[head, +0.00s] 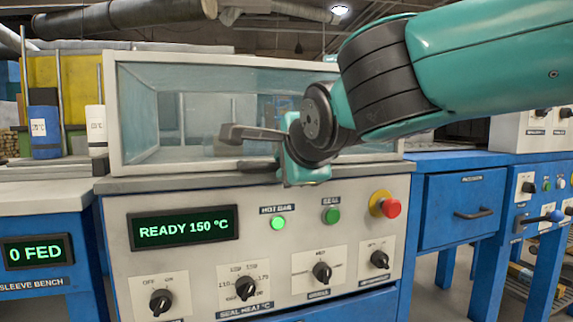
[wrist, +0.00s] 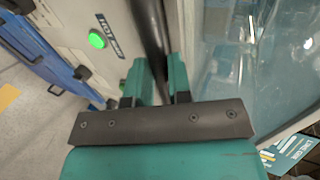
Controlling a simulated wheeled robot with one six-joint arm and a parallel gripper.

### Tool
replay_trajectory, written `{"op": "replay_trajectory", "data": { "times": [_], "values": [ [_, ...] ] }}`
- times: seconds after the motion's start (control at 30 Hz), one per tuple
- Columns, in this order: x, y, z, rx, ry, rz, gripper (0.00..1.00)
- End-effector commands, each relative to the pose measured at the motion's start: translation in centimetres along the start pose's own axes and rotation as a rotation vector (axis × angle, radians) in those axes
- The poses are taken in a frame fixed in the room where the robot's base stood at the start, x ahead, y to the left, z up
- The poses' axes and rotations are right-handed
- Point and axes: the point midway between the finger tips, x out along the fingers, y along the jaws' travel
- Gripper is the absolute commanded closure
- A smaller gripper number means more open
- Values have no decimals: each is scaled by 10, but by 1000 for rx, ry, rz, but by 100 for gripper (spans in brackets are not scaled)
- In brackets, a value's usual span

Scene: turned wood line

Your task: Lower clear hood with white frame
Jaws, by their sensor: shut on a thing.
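The clear hood with white frame (head: 114,110) sits on top of the sealing machine in the head view. Its lower front edge lies along the machine's grey top, with no clear gap visible. A dark handle bar (head: 258,164) runs along the hood's lower front. My gripper (head: 292,172) is at this bar, in front of the hood, and hides part of it. In the wrist view the teal fingers of my gripper (wrist: 160,82) are shut around the dark handle bar (wrist: 150,35), with the clear panel (wrist: 225,65) to the right.
The machine's front panel shows a display (head: 183,229) reading READY 150 °C, a lit green lamp (head: 278,223), several knobs and a red stop button (head: 390,208). A blue bottle (head: 44,130) and white bottle (head: 96,128) stand left. A blue drawer cabinet (head: 465,190) stands right.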

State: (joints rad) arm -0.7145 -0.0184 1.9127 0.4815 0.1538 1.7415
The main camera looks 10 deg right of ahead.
Motion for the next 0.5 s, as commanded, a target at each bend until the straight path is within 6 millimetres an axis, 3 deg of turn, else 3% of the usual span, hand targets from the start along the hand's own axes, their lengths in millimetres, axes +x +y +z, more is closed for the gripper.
{"op": "replay_trajectory", "data": {
  "times": [0.03, 0.07, 0.1, 0.2, 0.5],
  "values": [
    [6, 17, 2, -11, 1, 44, 100],
    [6, 17, 2, -11, 1, 44, 100],
    [6, 18, 2, -11, 0, 44, 79],
    [6, 18, 2, -11, 1, 45, 56],
    [2, 14, 0, -10, 3, 38, 56]
  ]
}}
